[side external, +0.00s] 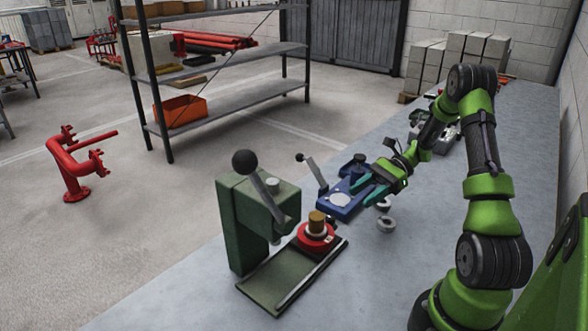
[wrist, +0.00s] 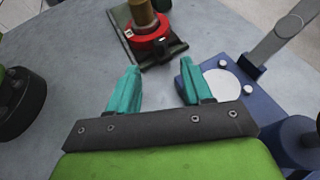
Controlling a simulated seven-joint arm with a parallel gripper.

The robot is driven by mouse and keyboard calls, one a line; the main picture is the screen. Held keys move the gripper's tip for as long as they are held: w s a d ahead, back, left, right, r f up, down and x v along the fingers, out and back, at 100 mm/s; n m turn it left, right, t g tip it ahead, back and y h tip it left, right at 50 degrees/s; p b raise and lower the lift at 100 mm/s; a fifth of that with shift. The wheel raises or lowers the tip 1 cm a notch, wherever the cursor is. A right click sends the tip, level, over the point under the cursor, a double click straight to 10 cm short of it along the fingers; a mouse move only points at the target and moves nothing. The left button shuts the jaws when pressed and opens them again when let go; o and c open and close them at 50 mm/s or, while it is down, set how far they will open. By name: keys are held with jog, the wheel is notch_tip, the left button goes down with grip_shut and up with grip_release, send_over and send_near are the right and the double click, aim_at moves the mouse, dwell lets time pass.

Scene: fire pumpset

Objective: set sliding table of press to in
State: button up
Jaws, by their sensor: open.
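The press (side external: 250,225) is a green block with a lever ending in a black ball, standing at the near part of the bench. A flat green plate (side external: 268,283) with a pale rail lies at its base. A red round fixture (side external: 316,238) holding a brass cylinder (side external: 317,221) sits at the plate's right end, outside the press body; I cannot tell which part slides. In the wrist view the red fixture (wrist: 150,42) and plate (wrist: 165,56) are beyond my fingers. My gripper (side external: 362,192) is open and empty, its teal fingers (wrist: 162,70) apart from the fixture.
A blue device (side external: 340,200) with a white disc and lever stands beside my fingers, close to the right one in the wrist view (wrist: 222,85). Metal rings (side external: 386,223) lie nearby. The bench between my fingers and the fixture is clear. A shelf (side external: 225,80) stands behind.

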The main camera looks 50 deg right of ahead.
jog(key=x, duration=0.9)
jog(key=shift+f, duration=0.1)
grip_shut()
